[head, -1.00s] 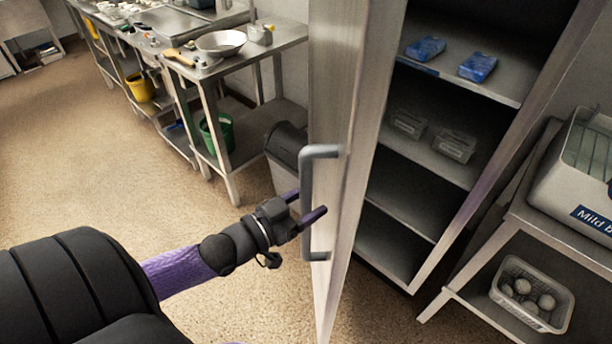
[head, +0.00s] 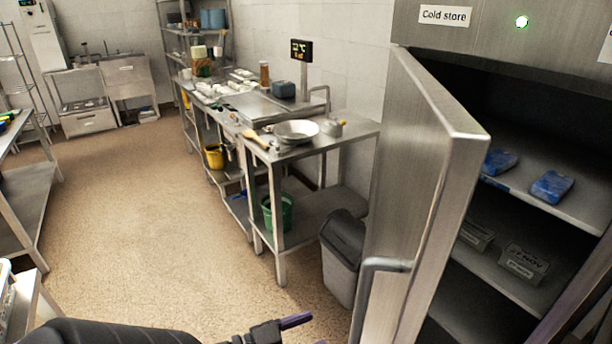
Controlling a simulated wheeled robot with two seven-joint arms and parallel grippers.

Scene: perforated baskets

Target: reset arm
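My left gripper (head: 308,331) is at the bottom edge of the head view, partly cut off. Its two purple fingers are apart, with nothing seen between them. It is left of the cold store door (head: 420,180), which stands open. The grey door handle (head: 366,300) is to the right of the fingertips, with a gap in the picture between them. My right gripper is not in view.
The cold store shelves hold blue packs (head: 551,187) and clear labelled containers (head: 524,262). A grey bin (head: 343,262) stands behind the door. A steel table (head: 350,135) with a pan (head: 296,131) is beyond. Floor (head: 150,230) at left is clear.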

